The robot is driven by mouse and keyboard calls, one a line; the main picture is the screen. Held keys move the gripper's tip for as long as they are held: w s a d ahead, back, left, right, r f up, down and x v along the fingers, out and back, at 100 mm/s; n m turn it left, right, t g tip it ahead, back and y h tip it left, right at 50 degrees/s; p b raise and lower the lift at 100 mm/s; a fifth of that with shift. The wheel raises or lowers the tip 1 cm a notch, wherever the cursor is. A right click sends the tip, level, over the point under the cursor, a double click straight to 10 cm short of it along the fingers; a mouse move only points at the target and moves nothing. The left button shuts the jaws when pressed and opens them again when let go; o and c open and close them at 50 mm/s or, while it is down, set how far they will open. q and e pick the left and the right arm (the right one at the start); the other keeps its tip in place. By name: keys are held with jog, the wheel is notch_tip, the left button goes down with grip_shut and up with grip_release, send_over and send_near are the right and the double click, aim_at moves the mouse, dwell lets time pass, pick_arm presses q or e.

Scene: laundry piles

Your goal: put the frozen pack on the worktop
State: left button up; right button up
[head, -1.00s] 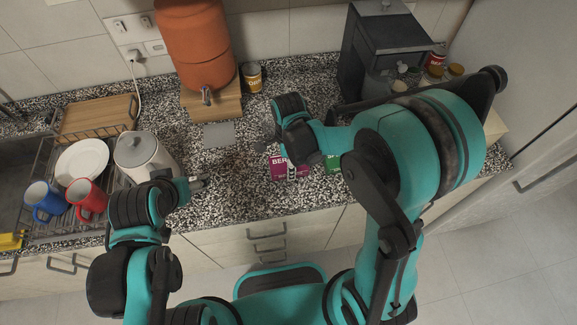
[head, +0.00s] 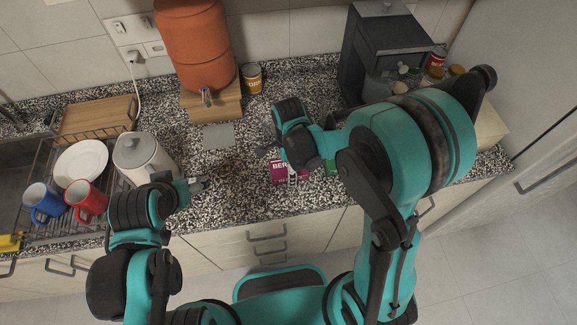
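A magenta pack with white letters "BER" (head: 279,175) is at the worktop's front middle, partly hidden by my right gripper. I cannot tell whether it rests on the worktop (head: 235,192) or is slightly above it. A green pack (head: 331,167) shows only in part behind my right arm. Neither is clearly marked as frozen. My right gripper (head: 279,164) is at the magenta pack, with one finger in front of it and the other apart to the left. It looks open. My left gripper (head: 201,184) is over the worktop beside the kettle, empty; its finger gap is unclear.
A kettle (head: 140,158), dish rack with plate (head: 82,163), blue mug (head: 40,199) and red mug (head: 88,200) stand left. An orange dispenser (head: 196,45), can (head: 252,78) and dark machine (head: 378,45) stand behind. A grey square (head: 218,136) lies mid-worktop.

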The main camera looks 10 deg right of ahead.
notch_tip(320, 180, up, 12)
jog(key=p, duration=0.3)
jog(key=s+d+r+n+t, duration=0.7)
jog(key=s+d+n, duration=0.1)
jog(key=n, duration=1)
jog(key=shift+s+d, duration=0.4)
jog(key=shift+s, duration=0.2)
